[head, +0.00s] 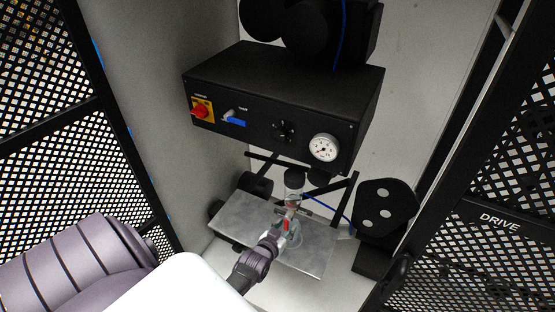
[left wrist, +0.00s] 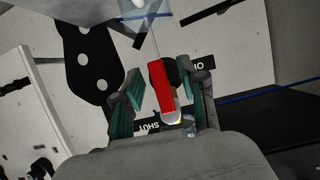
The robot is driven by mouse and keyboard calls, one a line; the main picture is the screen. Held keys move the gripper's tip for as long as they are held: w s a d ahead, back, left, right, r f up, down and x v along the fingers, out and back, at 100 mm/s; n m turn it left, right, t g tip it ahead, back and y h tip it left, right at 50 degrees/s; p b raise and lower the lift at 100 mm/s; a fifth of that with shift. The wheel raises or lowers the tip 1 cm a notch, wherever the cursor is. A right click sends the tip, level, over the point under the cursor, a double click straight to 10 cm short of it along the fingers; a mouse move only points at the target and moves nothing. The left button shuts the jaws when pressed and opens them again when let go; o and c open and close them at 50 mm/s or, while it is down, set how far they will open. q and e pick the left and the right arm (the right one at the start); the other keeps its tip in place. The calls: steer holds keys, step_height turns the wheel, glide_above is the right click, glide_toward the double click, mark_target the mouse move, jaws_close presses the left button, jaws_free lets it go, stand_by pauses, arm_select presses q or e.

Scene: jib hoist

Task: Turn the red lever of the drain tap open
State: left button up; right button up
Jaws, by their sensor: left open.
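The red lever (head: 286,224) of the drain tap shows small above the grey metal shelf in the head view. In the left wrist view the red lever (left wrist: 161,88) is large and near upright in the picture, with a pale rounded end at the bottom. My left gripper (head: 284,232) reaches in from below. It is open, with one teal-padded finger on each side of the lever in the left wrist view (left wrist: 165,90); gaps show on both sides. The word SHUT (left wrist: 162,128) is on a dark label by the lever's lower end. The tap body is mostly hidden. My right gripper is not in view.
A black control box (head: 270,105) with a red knob (head: 200,111) and white gauge (head: 323,148) overhangs the shelf (head: 240,217). A clear cup (left wrist: 145,14) shows beyond the lever. A black bracket (head: 385,212) stands right. Mesh doors (head: 480,215) flank the cabinet.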

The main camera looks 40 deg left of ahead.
arm_select(q)
steer(key=v, duration=1.1)
steer(key=s+d+f+m+g+h+b, duration=0.1)
steer(key=s+d+f+g, duration=0.2)
steer(key=f, duration=0.5)
steer(key=s+d+f+g+h+b, duration=0.1)
steer(key=s+d+f, duration=0.25)
steer(key=f, duration=0.45)
steer(key=s+d+f+m+g+h+b, duration=0.1)
steer(key=s+d+f+b, duration=0.1)
steer(key=s+f, duration=0.45)
steer(key=s+d+f+m+g+b, duration=0.1)
steer(key=s+f+g, duration=0.2)
steer(key=s+f, duration=0.4)
steer(key=s+d+f+m+g+b, duration=0.1)
steer(key=s+f+g, duration=0.3)
steer(key=s+f, duration=0.4)
steer(key=s+m, duration=0.1)
steer(key=s, duration=0.3)
steer(key=shift+s+f+b, duration=0.15)
steer(key=shift+s+b, duration=0.15)
steer(key=shift+s, duration=0.05)
